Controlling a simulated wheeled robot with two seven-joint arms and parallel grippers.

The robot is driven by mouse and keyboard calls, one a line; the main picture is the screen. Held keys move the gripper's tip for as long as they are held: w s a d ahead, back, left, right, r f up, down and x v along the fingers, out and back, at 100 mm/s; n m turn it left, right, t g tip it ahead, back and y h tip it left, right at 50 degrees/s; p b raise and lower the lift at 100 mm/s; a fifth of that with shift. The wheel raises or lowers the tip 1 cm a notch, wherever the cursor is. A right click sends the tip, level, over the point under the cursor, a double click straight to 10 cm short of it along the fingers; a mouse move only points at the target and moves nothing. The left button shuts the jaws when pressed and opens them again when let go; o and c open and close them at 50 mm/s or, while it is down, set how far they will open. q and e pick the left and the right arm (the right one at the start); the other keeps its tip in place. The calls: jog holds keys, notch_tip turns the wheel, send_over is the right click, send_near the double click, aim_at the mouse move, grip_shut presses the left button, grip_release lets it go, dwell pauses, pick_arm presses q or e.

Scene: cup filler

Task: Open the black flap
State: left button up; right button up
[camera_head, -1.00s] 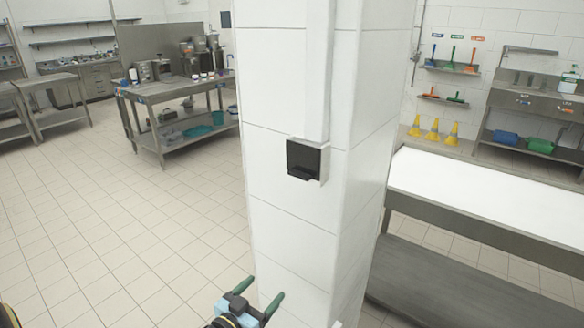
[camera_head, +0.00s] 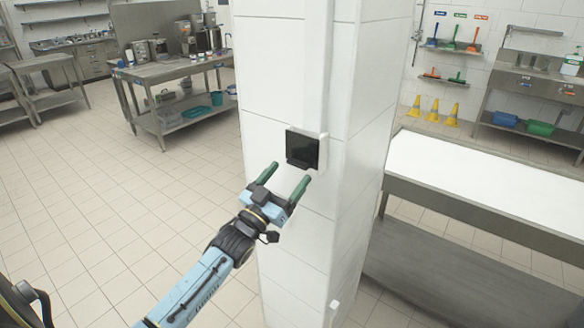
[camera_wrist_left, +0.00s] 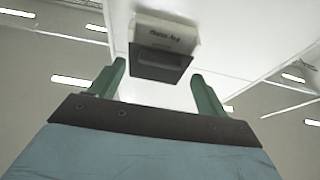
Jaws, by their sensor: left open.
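The black flap (camera_head: 302,149) is the dark square front of a small white box fixed to the white tiled pillar (camera_head: 284,85). It hangs down over the box face, with a small lip at its lower edge. In the left wrist view the flap (camera_wrist_left: 160,66) shows from below, under the white box (camera_wrist_left: 165,36). My left gripper (camera_head: 287,178) is open and empty, just below and in front of the flap. Its green fingers point up towards it, and in the wrist view they stand either side, apart from it. My right gripper is not in view.
A white-topped steel table (camera_head: 480,180) stands to the right of the pillar. A steel table with appliances (camera_head: 180,66) stands at the back left. A conduit (camera_head: 319,60) runs up the pillar above the box. The floor at left is clear.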

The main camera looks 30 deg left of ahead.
aim_at(299, 152)
pick_arm(q)
jog(key=shift+x, duration=1.35)
jog(key=shift+c, duration=0.3)
